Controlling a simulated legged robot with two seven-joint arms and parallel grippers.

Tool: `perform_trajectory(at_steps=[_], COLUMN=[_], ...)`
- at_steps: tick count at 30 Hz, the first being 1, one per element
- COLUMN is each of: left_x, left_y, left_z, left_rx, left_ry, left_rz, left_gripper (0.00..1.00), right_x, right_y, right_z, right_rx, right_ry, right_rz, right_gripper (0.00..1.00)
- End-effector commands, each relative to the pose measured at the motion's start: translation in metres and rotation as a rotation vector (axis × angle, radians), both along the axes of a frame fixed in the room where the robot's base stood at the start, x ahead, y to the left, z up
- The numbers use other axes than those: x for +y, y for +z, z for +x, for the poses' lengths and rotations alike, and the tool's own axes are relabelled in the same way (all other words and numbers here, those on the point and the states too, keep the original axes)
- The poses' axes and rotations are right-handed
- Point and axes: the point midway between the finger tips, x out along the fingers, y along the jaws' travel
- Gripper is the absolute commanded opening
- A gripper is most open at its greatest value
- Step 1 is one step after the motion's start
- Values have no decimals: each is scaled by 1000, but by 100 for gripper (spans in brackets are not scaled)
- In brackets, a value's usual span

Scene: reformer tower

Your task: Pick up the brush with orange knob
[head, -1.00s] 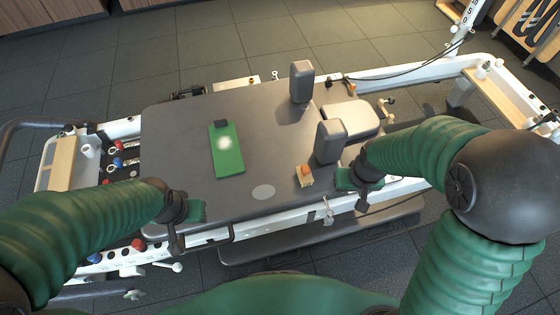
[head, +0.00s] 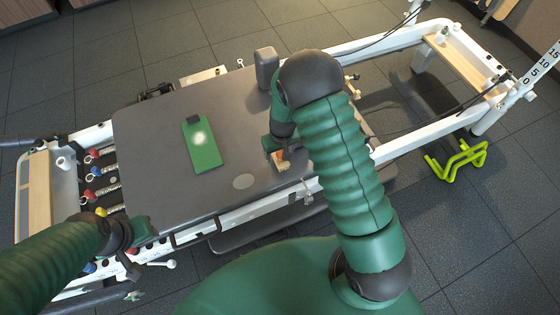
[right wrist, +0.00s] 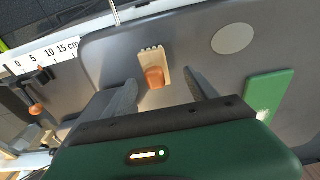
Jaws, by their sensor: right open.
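The brush (head: 281,165) is a small pale wooden block with an orange knob. It lies on the grey padded carriage (head: 150,165) near its front edge. My right gripper (head: 273,145) is directly at the brush and partly covers it. In the right wrist view the brush (right wrist: 148,57) lies ahead of the open jaws, its knob (right wrist: 155,77) between the two fingers (right wrist: 160,82).
A green board (head: 202,150) with a white glare spot lies on the carriage, left of the brush. A grey shoulder pad (head: 267,67) stands behind my right gripper. White frame rails (head: 235,212) run along the front. A yellow-green stand (head: 456,160) is on the floor at right.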

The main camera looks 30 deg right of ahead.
Motion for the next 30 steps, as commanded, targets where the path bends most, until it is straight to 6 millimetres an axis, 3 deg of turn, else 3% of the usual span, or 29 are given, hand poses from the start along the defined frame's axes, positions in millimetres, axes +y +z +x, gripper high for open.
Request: perform_trajectory(at_steps=[10, 17, 30], left_x=[0, 0, 0], left_y=[-26, -25, -25], left_z=[0, 0, 0], left_rx=[0, -1, -1], left_ry=[0, 0, 0], left_rz=[0, 0, 0], left_gripper=[36, 36, 36], right_x=[-8, -8, -8], right_y=[-52, -54, -54], right_z=[7, 8, 8], right_rx=[2, -1, 0], right_ry=[-1, -1, -1], right_rz=[0, 0, 0], right_gripper=[67, 67, 12])
